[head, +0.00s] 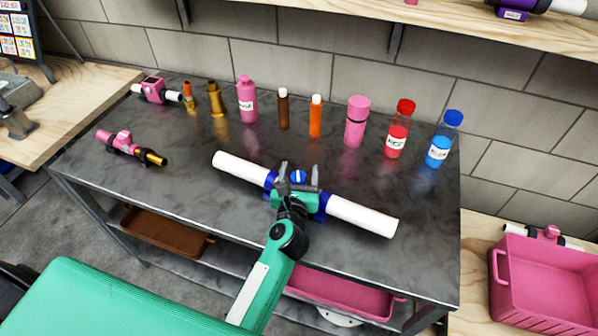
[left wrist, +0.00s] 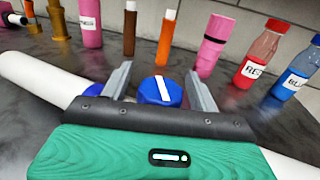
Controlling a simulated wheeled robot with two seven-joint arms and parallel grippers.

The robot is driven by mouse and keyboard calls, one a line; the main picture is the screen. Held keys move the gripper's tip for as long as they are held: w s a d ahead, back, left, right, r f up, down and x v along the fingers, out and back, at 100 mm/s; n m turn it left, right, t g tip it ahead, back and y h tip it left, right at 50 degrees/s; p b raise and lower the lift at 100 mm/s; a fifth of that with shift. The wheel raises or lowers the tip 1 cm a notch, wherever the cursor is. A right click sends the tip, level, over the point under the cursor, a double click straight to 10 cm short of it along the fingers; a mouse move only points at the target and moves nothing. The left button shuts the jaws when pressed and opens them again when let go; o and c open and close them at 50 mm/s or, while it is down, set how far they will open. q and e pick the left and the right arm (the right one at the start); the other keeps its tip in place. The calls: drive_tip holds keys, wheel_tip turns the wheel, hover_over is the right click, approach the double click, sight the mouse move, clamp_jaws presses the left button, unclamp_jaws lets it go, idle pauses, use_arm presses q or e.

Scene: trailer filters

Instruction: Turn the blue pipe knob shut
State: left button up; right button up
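The blue pipe knob (head: 298,177) has a white stripe on its top and sits on a white pipe (head: 362,215) with blue collars, lying on the dark table. My left gripper (head: 299,172) is at the pipe's middle, its two fingers on either side of the knob. In the left wrist view the knob (left wrist: 161,90) shows between the open fingers (left wrist: 160,85), with a gap on each side. The stripe there runs nearly along the fingers' direction. The lower part of the knob is hidden by the gripper body. My right gripper is not in view.
Several bottles stand behind the pipe, including a red one (head: 398,130) and a blue one (head: 443,140). A pink pipe fitting (head: 124,143) lies at the left of the dark table (head: 200,210). A pink crate (head: 540,285) stands at the right.

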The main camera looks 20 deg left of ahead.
use_arm(q)
drive_tip(key=c, duration=0.9)
drive_tip(key=shift+r+h+p, duration=0.15)
drive_tip(key=shift+h+p, duration=0.15)
drive_tip(key=shift+p, duration=0.2)
drive_tip(key=shift+c, duration=0.2)
drive_tip(key=shift+r+m+h+p, duration=0.15)
drive_tip(key=shift+m+h+p, duration=0.5)
drive_tip(key=shift+p, duration=0.25)
drive_tip(key=m+h+p, duration=0.2)
drive_tip(key=h+p, duration=0.1)
drive_tip(key=shift+d, duration=0.2)
drive_tip(key=shift+m+h+p, duration=0.65)
drive_tip(key=shift+h+p, duration=0.05)
drive_tip(key=shift+h, duration=0.45)
drive_tip(key=shift+d+f+m+g+h+p, duration=0.15)
drive_tip(key=shift+m+h+p, duration=0.1)
drive_tip(key=shift+m+h, duration=0.25)
drive_tip(key=shift+d+f+m+g+h+p, duration=0.1)
drive_tip(key=shift+m+g+h+p, duration=0.15)
drive_tip(key=shift+h, duration=0.45)
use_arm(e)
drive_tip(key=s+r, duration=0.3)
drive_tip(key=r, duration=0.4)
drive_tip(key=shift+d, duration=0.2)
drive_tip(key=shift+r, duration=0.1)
use_arm(q)
drive_tip(key=o, duration=1)
